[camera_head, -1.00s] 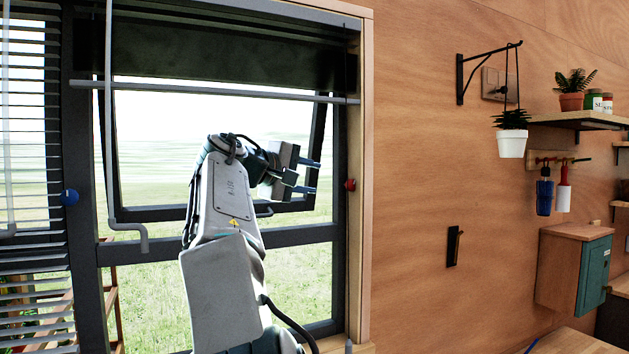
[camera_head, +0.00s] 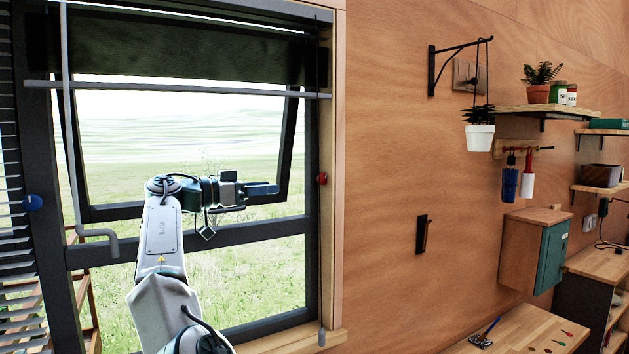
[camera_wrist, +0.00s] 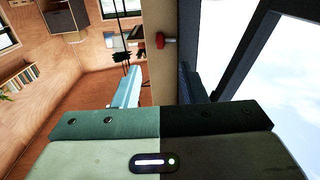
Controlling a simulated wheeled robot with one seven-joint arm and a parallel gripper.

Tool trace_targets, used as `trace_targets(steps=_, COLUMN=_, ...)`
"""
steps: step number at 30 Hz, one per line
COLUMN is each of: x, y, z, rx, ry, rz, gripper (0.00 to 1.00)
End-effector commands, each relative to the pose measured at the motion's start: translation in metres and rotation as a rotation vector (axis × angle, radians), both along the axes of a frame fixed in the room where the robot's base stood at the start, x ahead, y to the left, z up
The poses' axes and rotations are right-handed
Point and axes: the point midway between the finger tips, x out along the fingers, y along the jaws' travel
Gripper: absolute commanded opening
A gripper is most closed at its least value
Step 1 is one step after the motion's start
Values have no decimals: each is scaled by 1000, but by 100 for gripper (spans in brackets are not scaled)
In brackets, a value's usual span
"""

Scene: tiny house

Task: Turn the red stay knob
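The red stay knob (camera_head: 322,178) is a small round knob on the right side of the dark window frame. It also shows in the wrist view (camera_wrist: 166,41), standing out from the frame. My gripper (camera_head: 277,188) is just left of the knob and slightly lower in the head view, pointing right toward it with a gap. In the wrist view my gripper (camera_wrist: 161,88) is open and empty, its two fingers apart. The knob appears beyond the fingertips, between their directions. In the head view the fingers overlap edge-on.
A blue knob (camera_head: 33,202) is on the window's left side. The tilted window sash (camera_head: 190,206) is open behind my arm. A thin cord hangs beside the red knob, with a grey end (camera_head: 321,338). A hanging plant (camera_head: 480,130) and shelf (camera_head: 560,111) are farther right.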

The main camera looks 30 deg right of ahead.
Motion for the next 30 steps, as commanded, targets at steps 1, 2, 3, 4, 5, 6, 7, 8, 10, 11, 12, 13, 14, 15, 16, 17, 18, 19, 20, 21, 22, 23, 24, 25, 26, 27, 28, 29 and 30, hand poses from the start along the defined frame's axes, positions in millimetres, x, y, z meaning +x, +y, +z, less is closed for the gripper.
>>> trace_targets(steps=1, x=1, y=-1, z=0, rx=-2, ry=-15, rz=-3, gripper=38)
trace_targets(steps=2, x=1, y=-2, z=0, rx=-3, ry=-20, rz=-4, gripper=38)
trace_targets(steps=3, x=1, y=-5, z=-1, rx=-3, ry=-23, rz=-6, gripper=38)
trace_targets(steps=4, x=1, y=-7, z=-1, rx=-3, ry=-24, rz=-6, gripper=38)
trace_targets(steps=5, x=0, y=-11, z=-1, rx=-3, ry=-24, rz=-6, gripper=38)
trace_targets(steps=6, x=0, y=-16, z=-1, rx=-3, ry=-24, rz=-6, gripper=38)
trace_targets(steps=7, x=0, y=-21, z=-1, rx=-2, ry=-24, rz=-7, gripper=38)
trace_targets(steps=8, x=0, y=-27, z=-1, rx=-2, ry=-23, rz=-8, gripper=38)
trace_targets(steps=10, x=0, y=-41, z=0, rx=-2, ry=-22, rz=-8, gripper=38)
trace_targets(steps=11, x=0, y=-48, z=0, rx=-2, ry=-22, rz=-7, gripper=38)
trace_targets(steps=12, x=0, y=-57, z=1, rx=-1, ry=-22, rz=-8, gripper=38)
trace_targets(steps=13, x=0, y=-64, z=1, rx=-1, ry=-22, rz=-8, gripper=38)
trace_targets(steps=14, x=0, y=-70, z=1, rx=-1, ry=-22, rz=-9, gripper=38)
trace_targets(steps=15, x=0, y=-79, z=2, rx=-1, ry=-22, rz=-7, gripper=38)
trace_targets(steps=16, x=0, y=-85, z=2, rx=-1, ry=-22, rz=-7, gripper=38)
trace_targets(steps=17, x=0, y=-91, z=2, rx=-1, ry=-21, rz=-7, gripper=38)
trace_targets(steps=18, x=0, y=-99, z=2, rx=-1, ry=-21, rz=-8, gripper=38)
trace_targets(steps=19, x=1, y=-104, z=2, rx=-2, ry=-21, rz=-6, gripper=38)
trace_targets(steps=20, x=1, y=-109, z=2, rx=-2, ry=-21, rz=-6, gripper=38)
trace_targets(steps=21, x=0, y=-115, z=1, rx=-1, ry=-21, rz=-6, gripper=38)
trace_targets(steps=22, x=1, y=-119, z=2, rx=-2, ry=-21, rz=-6, gripper=38)
trace_targets(steps=23, x=1, y=-123, z=2, rx=-2, ry=-21, rz=-5, gripper=38)
trace_targets(steps=24, x=1, y=-127, z=1, rx=-2, ry=-22, rz=-5, gripper=38)
trace_targets(steps=25, x=1, y=-129, z=1, rx=-2, ry=-22, rz=-5, gripper=38)
trace_targets(steps=26, x=2, y=-132, z=1, rx=-2, ry=-22, rz=-4, gripper=38)
trace_targets(steps=27, x=2, y=-134, z=0, rx=-3, ry=-21, rz=-3, gripper=38)
trace_targets(steps=28, x=2, y=-135, z=0, rx=-3, ry=-21, rz=-3, gripper=38)
trace_targets(steps=29, x=2, y=-136, z=0, rx=-2, ry=-21, rz=-3, gripper=38)
trace_targets(steps=30, x=2, y=-137, z=0, rx=-2, ry=-21, rz=-3, gripper=38)
